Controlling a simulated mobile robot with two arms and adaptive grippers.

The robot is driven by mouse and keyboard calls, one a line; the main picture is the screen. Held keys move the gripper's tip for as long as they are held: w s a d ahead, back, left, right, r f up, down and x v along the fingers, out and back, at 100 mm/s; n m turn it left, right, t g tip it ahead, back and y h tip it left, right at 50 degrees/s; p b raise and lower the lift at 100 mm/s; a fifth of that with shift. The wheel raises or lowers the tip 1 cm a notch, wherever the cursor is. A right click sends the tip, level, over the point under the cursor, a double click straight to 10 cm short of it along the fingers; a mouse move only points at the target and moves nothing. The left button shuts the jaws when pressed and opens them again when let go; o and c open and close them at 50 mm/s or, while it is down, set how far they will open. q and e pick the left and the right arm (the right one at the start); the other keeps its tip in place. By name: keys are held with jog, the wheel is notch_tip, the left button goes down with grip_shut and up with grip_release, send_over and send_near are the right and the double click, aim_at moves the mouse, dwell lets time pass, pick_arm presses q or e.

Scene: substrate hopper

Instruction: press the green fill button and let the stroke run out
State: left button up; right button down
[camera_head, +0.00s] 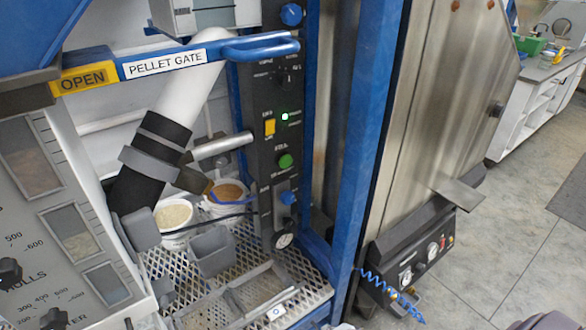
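The round green button (285,161) sits on the dark vertical control panel (263,160), right of the middle of the machine's bay. Nothing touches the button and its face is clear. I cannot tell from this view whether it is pressed in. A small green light (285,117) glows above it, beside a yellow switch (270,127). A black spout (150,170) slants down from a white pipe toward a white bucket (177,232) of pale material. No pellets are visibly falling.
The blue pellet gate lever (225,52) crosses in front of the panel's upper part; its yellow tag reads OPEN. A blue post (365,170) stands right of the panel. A second bucket (229,197) holds brown material above the mesh shelf (310,270).

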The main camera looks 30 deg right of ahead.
jog(key=w+d+r+m+t, duration=0.2)
jog(key=w+r+m, duration=0.25)
jog(key=r, duration=0.45)
jog(key=w+d+r+m+t, duration=0.2)
jog(key=w+r+m+t, duration=0.15)
jog(key=w+r, duration=0.4)
notch_tip(320, 180, up, 24)
jog(key=w+m+t+y, duration=0.1)
jog(key=m+t, duration=0.3)
jog(key=m, duration=0.4)
jog(key=shift+w+d+m+y, duration=0.2)
jog(key=shift+d+m+y, duration=0.2)
jog(key=shift+y, duration=0.4)
jog(key=shift+r, duration=0.1)
send_near(287, 163)
jog(key=w, duration=0.4)
jog(key=w+a, duration=0.1)
jog(key=w, duration=0.2)
jog(key=shift+w+a+r, duration=0.1)
jog(key=shift+w, duration=0.05)
